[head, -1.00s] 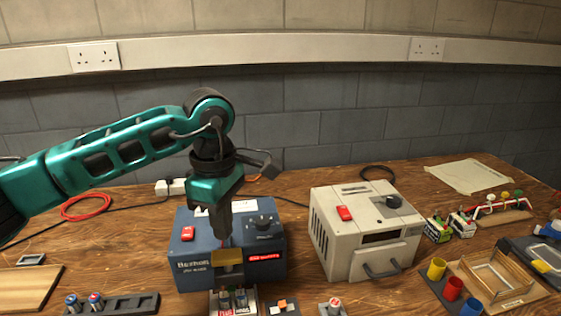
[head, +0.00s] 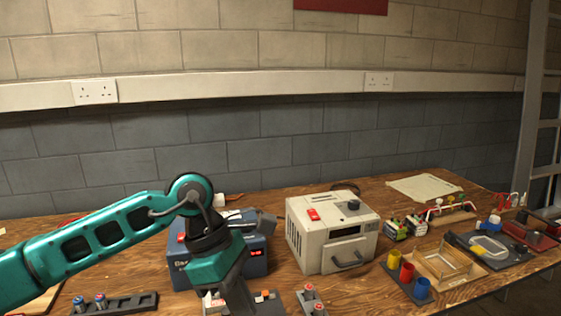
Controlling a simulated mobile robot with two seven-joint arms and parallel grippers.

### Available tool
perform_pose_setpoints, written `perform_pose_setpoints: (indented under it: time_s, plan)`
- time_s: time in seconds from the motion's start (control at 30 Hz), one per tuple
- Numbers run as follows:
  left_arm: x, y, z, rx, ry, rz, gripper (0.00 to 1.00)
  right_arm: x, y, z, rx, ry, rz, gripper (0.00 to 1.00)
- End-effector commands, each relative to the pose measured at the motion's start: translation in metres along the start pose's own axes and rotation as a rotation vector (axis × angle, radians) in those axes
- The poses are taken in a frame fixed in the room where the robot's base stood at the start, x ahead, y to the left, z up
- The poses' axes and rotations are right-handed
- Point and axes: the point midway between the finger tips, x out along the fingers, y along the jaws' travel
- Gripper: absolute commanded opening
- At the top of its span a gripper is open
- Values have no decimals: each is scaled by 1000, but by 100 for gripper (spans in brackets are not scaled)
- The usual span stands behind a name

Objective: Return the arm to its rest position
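My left arm (head: 110,232) comes in from the left, raised over the wooden bench. Its wrist bends down in front of the blue charger (head: 258,257) and hides much of it. The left gripper's lower end runs down towards the bottom edge of the view, and its fingertips cannot be made out. I cannot tell whether it holds anything. My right gripper is not in view.
A cream box with a handle (head: 303,235) stands right of the blue charger. A dark rack (head: 130,303) with two cylinders lies at front left. Coloured cups (head: 407,272) and a wooden tray (head: 463,283) are at right. The wall (head: 330,135) is behind.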

Motion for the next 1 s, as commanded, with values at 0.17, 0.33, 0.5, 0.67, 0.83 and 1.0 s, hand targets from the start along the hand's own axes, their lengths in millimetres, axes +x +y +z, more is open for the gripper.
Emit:
perform_pose_setpoints:
  time_s: [0.17,0.33,0.5,0.67,0.83,1.0]
  plan:
    - [30,-29,71,-124,-417,-130,0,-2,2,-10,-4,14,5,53]
    - [21,-46,132,-385,-893,-298,0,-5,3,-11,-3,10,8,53]
    - [-10,-35,149,-758,-1338,-484,0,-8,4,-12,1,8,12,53]
    - [-25,-9,115,-1192,-1705,-666,0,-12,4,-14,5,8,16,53]
    - [-4,10,38,-1728,-2028,-848,0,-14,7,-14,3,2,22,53]
    - [58,-8,-58,1973,1918,847,0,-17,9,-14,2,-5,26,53]
